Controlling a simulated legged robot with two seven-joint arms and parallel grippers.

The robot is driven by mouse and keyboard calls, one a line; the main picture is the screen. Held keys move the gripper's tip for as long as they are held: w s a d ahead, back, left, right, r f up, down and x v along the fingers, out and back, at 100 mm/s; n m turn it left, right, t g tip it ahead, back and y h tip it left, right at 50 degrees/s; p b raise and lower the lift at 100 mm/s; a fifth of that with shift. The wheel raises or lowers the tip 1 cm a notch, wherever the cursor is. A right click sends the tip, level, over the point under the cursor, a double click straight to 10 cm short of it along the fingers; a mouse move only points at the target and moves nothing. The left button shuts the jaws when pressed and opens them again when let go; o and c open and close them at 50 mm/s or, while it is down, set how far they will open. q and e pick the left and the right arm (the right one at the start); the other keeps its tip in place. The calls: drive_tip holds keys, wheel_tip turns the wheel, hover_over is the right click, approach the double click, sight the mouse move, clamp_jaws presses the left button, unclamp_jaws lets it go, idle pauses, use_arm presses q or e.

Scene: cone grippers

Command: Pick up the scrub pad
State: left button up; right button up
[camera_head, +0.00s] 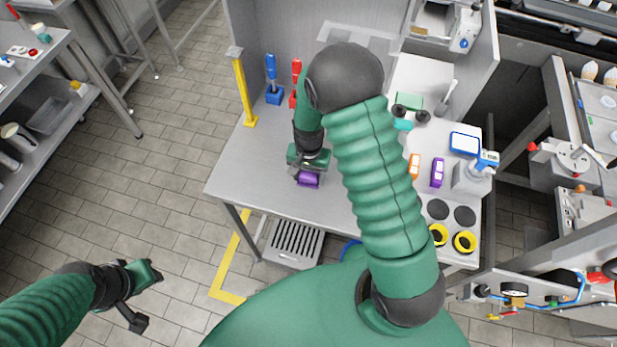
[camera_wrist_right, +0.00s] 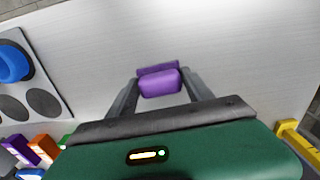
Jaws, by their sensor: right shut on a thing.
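The purple scrub pad (camera_head: 308,179) is at the left part of the steel table (camera_head: 245,180) in the head view. My right gripper (camera_head: 308,172) is shut on it. In the right wrist view the purple pad (camera_wrist_right: 160,82) sits between the two fingers of my right gripper (camera_wrist_right: 160,90). I cannot tell whether the pad touches the table. My left gripper (camera_head: 150,290) is over the tiled floor at the lower left, away from the table; its fingers are too unclear to tell open from shut.
A blue brush (camera_head: 271,70) and a red brush (camera_head: 296,72) stand at the table's back, near a yellow post (camera_head: 243,95). Orange (camera_head: 414,165) and purple (camera_head: 437,172) items and a scale (camera_head: 475,175) are at the right. The table's left part is clear.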

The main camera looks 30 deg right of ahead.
sight(310, 177)
drive_tip(key=shift+d, duration=0.1)
drive_tip(key=c, duration=0.5)
drive_tip(key=shift+r, duration=0.4)
drive_tip(key=r, duration=0.1)
drive_tip(key=s+r+b, duration=0.1)
drive_tip(key=shift+r, duration=0.3)
drive_tip(key=s+a, duration=0.1)
drive_tip(key=s, duration=0.3)
drive_tip(key=s+a+r+b, duration=0.1)
drive_tip(key=s, duration=0.3)
drive_tip(key=s+a, duration=0.1)
drive_tip(key=s, duration=0.3)
drive_tip(key=shift+a+r+b, duration=0.15)
drive_tip(key=shift+b, duration=0.2)
drive_tip(key=shift+s+a+r+b, duration=0.15)
drive_tip(key=shift+s+b, duration=0.5)
drive_tip(key=shift+b, duration=1.3)
drive_tip(key=shift+s+a+b, duration=0.15)
drive_tip(key=shift+s+b, duration=0.5)
drive_tip(key=shift+b, duration=1.25)
